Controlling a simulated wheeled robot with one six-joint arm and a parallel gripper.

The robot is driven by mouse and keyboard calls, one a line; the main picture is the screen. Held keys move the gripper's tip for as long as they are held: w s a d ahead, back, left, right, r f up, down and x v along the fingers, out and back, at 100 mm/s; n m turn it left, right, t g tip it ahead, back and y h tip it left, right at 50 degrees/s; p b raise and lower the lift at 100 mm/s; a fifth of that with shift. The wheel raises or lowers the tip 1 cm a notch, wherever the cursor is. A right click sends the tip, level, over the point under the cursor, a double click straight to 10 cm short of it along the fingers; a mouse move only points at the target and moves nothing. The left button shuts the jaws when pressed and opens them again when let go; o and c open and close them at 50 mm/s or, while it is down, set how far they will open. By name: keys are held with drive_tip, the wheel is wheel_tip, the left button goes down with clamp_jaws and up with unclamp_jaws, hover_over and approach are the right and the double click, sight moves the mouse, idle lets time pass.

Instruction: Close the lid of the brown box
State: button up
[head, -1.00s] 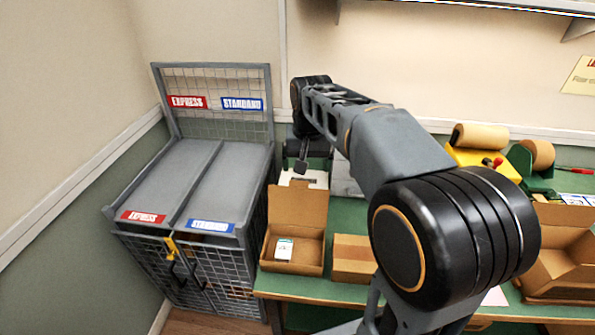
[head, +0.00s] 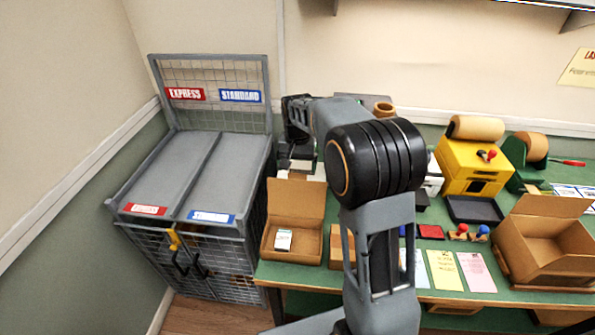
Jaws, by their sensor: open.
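An open brown cardboard box (head: 292,243) stands at the left end of the green table, with its lid (head: 296,200) raised at the back. A small white box with a dark mark (head: 284,240) lies inside it. A second open brown box (head: 548,245), also with a raised flap, stands at the right of the table. My gripper (head: 299,164) is open, behind the left box's raised lid and apart from it as far as I can tell. It is small and dark there, and its fingertips are hard to make out.
A brown carton (head: 336,247) stands just right of the left box, partly hidden by my arm. The grey express and standard rack (head: 190,180) stands close on the left. A yellow machine (head: 470,168), a dark tray (head: 474,209) and stamps (head: 469,234) are at right.

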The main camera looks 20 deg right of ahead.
sight(297, 174)
drive_tip(key=shift+f, duration=1.65)
drive_tip(key=c, duration=1.3)
